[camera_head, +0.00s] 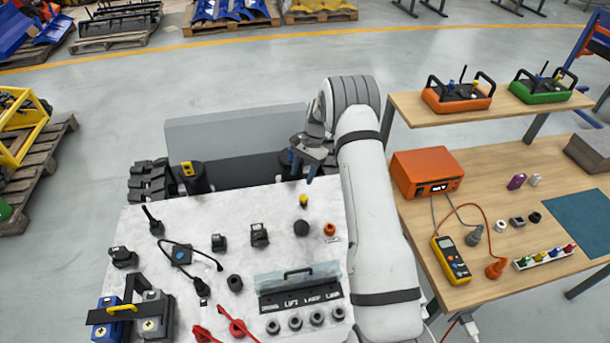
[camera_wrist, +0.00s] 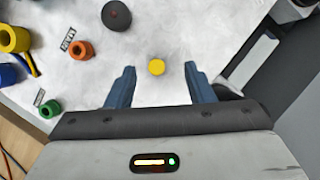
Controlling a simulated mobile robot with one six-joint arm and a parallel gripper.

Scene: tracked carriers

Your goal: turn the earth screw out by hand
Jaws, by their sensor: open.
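A small yellow round knob (camera_head: 303,200), which looks like the earth screw, stands near the far edge of the white panel (camera_head: 265,203). In the wrist view the yellow knob (camera_wrist: 156,67) appears between the two blue fingertips, with a gap on each side. My gripper (camera_head: 304,172) is open and empty, just beyond and above the knob in the head view; it also shows in the wrist view (camera_wrist: 159,74). How high the fingertips are above the knob is hard to tell. The knob's shaft is hidden from above.
A dark round knob (camera_head: 301,228) and an orange ring (camera_head: 329,229) are near the yellow one. Black connectors and a clear cover (camera_head: 298,275) fill the panel's front. A wooden bench (camera_head: 480,200) with an orange box (camera_head: 425,172) and a yellow meter (camera_head: 451,260) stands right.

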